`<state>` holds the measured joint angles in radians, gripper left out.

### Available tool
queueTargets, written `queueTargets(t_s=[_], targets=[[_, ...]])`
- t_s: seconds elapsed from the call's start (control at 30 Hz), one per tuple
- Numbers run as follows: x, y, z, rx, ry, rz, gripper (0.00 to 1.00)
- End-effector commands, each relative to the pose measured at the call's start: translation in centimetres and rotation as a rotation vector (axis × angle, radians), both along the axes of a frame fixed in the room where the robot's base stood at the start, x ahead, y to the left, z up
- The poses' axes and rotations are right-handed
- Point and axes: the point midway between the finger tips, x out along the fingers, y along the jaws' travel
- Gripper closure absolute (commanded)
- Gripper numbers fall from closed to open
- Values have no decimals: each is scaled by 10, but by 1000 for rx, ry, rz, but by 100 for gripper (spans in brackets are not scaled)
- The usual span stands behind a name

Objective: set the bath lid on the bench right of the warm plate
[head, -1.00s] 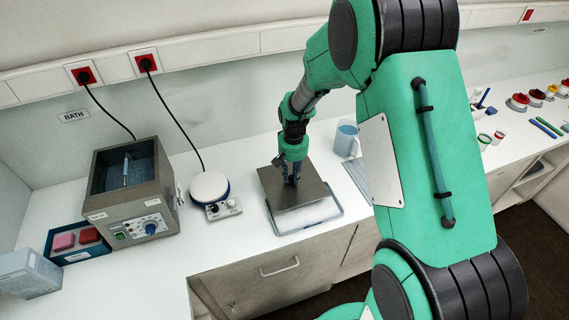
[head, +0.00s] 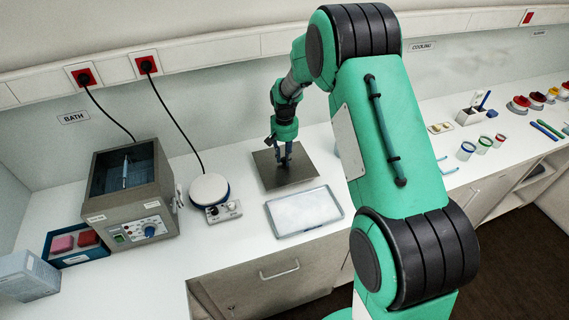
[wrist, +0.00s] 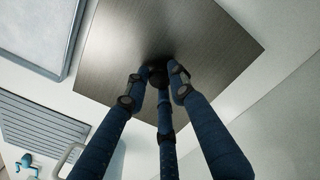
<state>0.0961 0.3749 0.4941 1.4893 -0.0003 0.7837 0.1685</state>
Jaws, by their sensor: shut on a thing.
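The bath lid (head: 265,172) is a flat grey metal square, just right of and slightly behind the warm plate (head: 209,188). My gripper (head: 284,164) points down at the lid's middle, shut on its small dark knob. The lid also fills the upper middle of the wrist view (wrist: 215,35), where my blue fingers (wrist: 158,78) close around the knob. The knob is mostly hidden by the fingers. I cannot tell whether the lid touches the bench or hangs just above it. The bath (head: 131,213) stands open at the left.
A white tray (head: 304,211) lies in front of the lid, close to its front edge. The warm plate's cord runs up the wall behind. A slatted grey rack (wrist: 40,125) shows in the wrist view. Cups (head: 466,150) stand farther right, beyond my arm.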

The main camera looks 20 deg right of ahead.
Motion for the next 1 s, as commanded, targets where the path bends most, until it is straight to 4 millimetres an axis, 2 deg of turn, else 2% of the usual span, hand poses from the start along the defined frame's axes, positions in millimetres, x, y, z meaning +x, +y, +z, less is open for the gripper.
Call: queueTargets(t_s=[0.27,0.63,1.0], targets=[[0,0,-1,0,0,0,99],[0,0,-34,0,-1,0,99],[0,0,-35,0,-1,0,99]])
